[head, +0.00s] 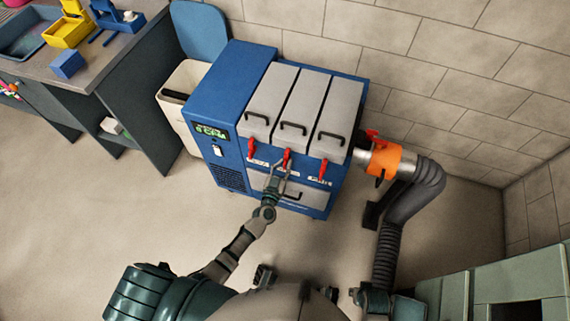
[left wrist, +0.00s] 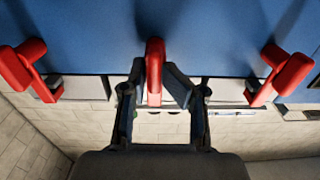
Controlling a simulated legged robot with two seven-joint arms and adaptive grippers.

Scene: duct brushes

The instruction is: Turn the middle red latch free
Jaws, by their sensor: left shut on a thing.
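The middle red latch (head: 287,155) is on the front of a blue machine (head: 238,90), below the middle grey panel. My left gripper (head: 276,178) reaches up to it from below. In the left wrist view the middle latch (left wrist: 155,66) stands upright between the two fingers of my left gripper (left wrist: 158,90), which are shut on it. The left red latch (head: 251,147) and right red latch (head: 323,169) are to either side, untouched, and hang downward in the head view. My right gripper is not visible.
An orange collar (head: 384,160) with a dark hose (head: 410,200) sticks out right of the machine. A bin (head: 184,105) with a raised blue lid and a workbench (head: 95,70) stand to the left. A green cabinet (head: 510,285) is at lower right. The floor in front is clear.

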